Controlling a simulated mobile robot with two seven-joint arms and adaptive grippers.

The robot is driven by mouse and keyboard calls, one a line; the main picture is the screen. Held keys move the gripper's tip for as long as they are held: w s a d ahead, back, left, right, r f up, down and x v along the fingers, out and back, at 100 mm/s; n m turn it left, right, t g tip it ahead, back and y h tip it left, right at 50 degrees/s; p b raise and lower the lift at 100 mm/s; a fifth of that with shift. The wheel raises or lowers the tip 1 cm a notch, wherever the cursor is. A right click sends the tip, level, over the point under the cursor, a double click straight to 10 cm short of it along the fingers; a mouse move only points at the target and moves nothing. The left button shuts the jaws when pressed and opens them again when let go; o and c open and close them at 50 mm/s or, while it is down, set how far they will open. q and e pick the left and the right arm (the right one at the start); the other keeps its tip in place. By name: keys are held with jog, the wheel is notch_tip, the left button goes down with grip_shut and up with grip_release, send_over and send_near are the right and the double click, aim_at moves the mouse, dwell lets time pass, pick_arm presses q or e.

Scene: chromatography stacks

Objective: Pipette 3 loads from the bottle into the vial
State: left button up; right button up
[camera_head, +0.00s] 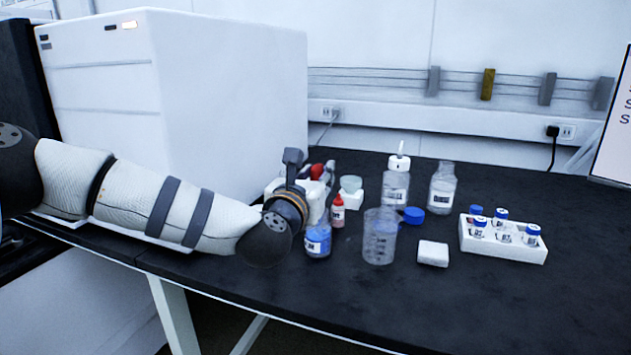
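My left arm comes in from the left, and its gripper (312,172) is above and just behind a small bottle of blue liquid (318,240). A red rounded piece, perhaps a pipette bulb (316,171), shows between its dark fingers; I cannot tell whether they grip it. No pipette stem is clear to see. A white rack (503,247) at the right holds several small blue-capped vials (533,233). I cannot tell which vial or bottle the task means. My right gripper is out of view.
A large white instrument (225,110) stands behind my arm. The front right bench is clear.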

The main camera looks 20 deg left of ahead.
pick_arm(q)
notch_tip(320, 180, up, 9)
jog(key=p, duration=0.3)
jog(key=shift+r+p, duration=0.2)
jog(key=shift+p, duration=0.2)
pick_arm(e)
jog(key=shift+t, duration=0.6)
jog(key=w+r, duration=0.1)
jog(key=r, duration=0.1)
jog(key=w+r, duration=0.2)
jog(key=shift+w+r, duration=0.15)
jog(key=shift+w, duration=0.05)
